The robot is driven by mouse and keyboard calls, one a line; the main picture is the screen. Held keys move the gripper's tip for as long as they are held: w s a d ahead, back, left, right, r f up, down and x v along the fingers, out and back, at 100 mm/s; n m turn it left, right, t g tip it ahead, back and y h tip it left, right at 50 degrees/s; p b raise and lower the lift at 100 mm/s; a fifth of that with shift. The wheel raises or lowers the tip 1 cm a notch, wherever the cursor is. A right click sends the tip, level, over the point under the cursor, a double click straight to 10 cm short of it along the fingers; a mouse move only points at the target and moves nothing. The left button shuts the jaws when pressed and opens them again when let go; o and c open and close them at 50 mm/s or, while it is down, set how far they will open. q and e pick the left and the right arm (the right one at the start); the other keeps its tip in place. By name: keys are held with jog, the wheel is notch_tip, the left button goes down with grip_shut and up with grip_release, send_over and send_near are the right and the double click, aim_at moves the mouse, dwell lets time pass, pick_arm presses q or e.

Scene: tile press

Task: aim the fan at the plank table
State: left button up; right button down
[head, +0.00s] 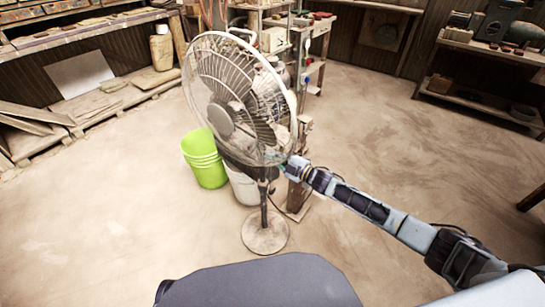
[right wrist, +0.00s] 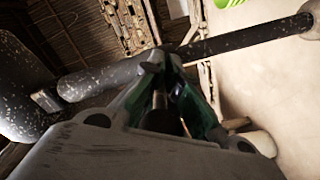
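The standing fan (head: 222,120) is upright on a round base (head: 265,232) in the middle of the head view. Its round wire cage faces left and toward me. My right gripper (head: 290,168) is at the fan's neck, just below and right of the cage. In the right wrist view, the gripper's fingers (right wrist: 165,85) are close to the fan's dark pole (right wrist: 235,43). The view does not show clearly whether they are closed on it. My left gripper is out of view. I cannot tell which surface is the plank table.
A green bucket (head: 204,158) and a white bucket (head: 243,188) stand behind the fan. A low shelf with boards (head: 35,116) is at the left, shelving (head: 312,62) behind, and a bench (head: 495,52) at back right. Floor left and right of the fan is clear.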

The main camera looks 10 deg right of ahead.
jog(key=c, duration=1.7)
grip_release()
jog(key=shift+f, duration=0.1)
jog(key=shift+c, duration=0.2)
jog(key=shift+s+d+f, duration=0.45)
jog(key=shift+s+f, duration=0.05)
jog(key=shift+f, duration=0.05)
jog(key=shift+o, duration=1)
jog(key=shift+s+d, duration=0.15)
jog(key=shift+s, duration=0.05)
jog(key=s+d, duration=0.1)
jog(key=s+d+r, duration=0.1)
jog(key=s+d, duration=0.1)
jog(key=shift+s+d+r, duration=0.15)
jog(key=shift+s+d, duration=0.1)
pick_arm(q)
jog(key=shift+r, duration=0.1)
pick_arm(e)
jog(key=shift+v, duration=2.6)
